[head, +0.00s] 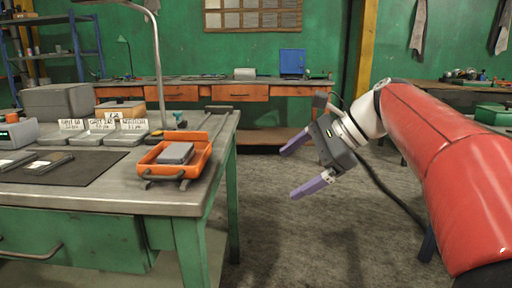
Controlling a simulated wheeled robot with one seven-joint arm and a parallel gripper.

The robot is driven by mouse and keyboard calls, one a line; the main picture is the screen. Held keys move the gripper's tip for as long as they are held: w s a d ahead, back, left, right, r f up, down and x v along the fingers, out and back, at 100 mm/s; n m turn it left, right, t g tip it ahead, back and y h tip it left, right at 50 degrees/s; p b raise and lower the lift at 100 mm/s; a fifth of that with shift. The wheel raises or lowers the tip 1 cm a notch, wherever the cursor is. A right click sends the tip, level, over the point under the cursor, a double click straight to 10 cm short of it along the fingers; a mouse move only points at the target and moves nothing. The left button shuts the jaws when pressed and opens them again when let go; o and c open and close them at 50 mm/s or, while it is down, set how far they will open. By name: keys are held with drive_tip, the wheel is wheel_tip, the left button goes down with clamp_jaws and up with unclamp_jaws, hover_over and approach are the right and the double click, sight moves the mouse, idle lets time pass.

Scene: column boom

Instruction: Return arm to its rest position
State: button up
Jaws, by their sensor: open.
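My red arm reaches in from the right side of the head view. My gripper (294,171) is at its end, with two purple fingers spread apart and nothing between them. It hangs in the air over the floor, to the right of the near workbench and apart from it. The fingers point left, toward the bench. An orange tray (197,165) with a grey box (176,153) in it stands on the right end of that bench.
The green workbench (185,201) at left also holds a dark mat (92,171), labelled grey bins (103,137) and a lamp post (158,65). A long bench (222,92) with orange drawers stands along the back wall. Grey floor (285,235) is open between the benches.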

drive_tip(key=s+d+f+n+t+h, duration=0.1)
drive_tip(key=s+d+f+n+h, duration=0.2)
drive_tip(key=s+f+n, duration=0.4)
drive_tip(key=s+d+f+n+t+h, duration=0.2)
drive_tip(key=s+d+f+n+h, duration=0.2)
drive_tip(key=s+f, duration=0.9)
drive_tip(key=f+n+h, duration=0.1)
drive_tip(key=n+h, duration=0.1)
drive_tip(key=n, duration=0.2)
drive_tip(key=shift+d+f, duration=0.15)
